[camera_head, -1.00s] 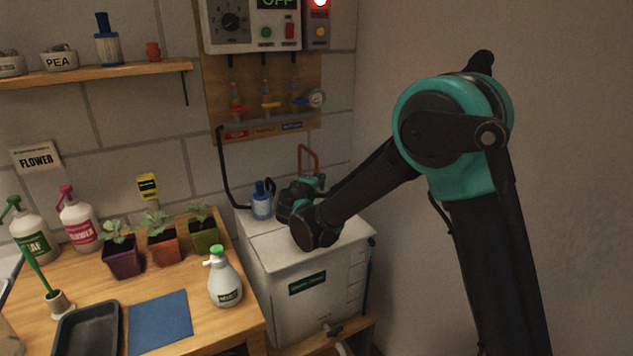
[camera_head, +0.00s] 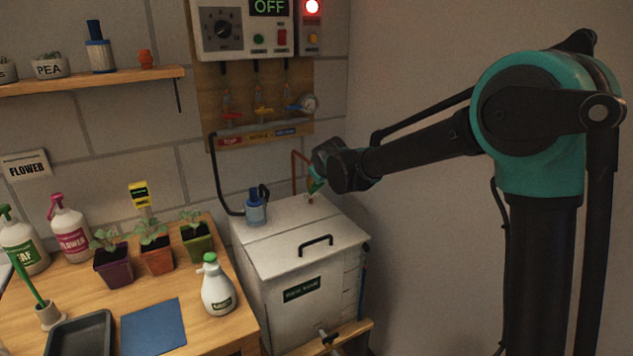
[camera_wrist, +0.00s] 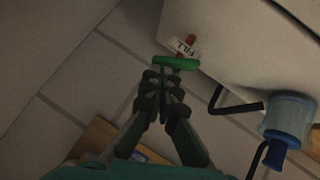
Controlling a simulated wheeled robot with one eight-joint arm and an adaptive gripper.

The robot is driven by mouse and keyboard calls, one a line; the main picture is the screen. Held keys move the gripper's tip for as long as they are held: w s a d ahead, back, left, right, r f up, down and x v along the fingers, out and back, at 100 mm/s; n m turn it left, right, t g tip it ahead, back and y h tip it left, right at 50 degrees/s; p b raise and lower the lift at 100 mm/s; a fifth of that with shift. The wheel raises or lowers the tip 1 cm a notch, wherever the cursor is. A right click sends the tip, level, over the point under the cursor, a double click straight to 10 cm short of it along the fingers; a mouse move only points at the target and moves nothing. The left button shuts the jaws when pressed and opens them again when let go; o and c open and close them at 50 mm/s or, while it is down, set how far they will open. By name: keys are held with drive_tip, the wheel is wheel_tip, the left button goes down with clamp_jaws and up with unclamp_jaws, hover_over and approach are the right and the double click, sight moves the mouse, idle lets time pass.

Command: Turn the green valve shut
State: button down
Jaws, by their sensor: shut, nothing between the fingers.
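The green valve handle (camera_wrist: 177,63) lies crosswise near a short copper-coloured pipe (camera_wrist: 190,41) and a white FILL tag (camera_wrist: 181,48) in the wrist view. My gripper (camera_wrist: 161,78) is shut and empty, with its fingertips right at the near side of the handle. I cannot tell whether they touch it. In the head view, a green part of the valve (camera_head: 316,186) shows just left of and below my dark gripper (camera_head: 328,166), above the rear of the white tank (camera_head: 285,255). My gripper hides part of the valve there.
A blue-capped bottle (camera_head: 256,208) stands on the tank lid, left of the valve. A black lid handle (camera_head: 315,242) rises in front. A hose board with small coloured valves (camera_head: 262,112) hangs on the wall. The potting bench (camera_head: 190,328) is at left.

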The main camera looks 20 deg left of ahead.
drive_tip(key=shift+w+d+f+m+g+y, duration=0.15)
drive_tip(key=shift+w+d+m+g+y, duration=0.25)
drive_tip(key=shift+w+g+y, duration=0.15)
drive_tip(key=shift+d+f, duration=0.1)
idle(0.4)
idle(0.4)
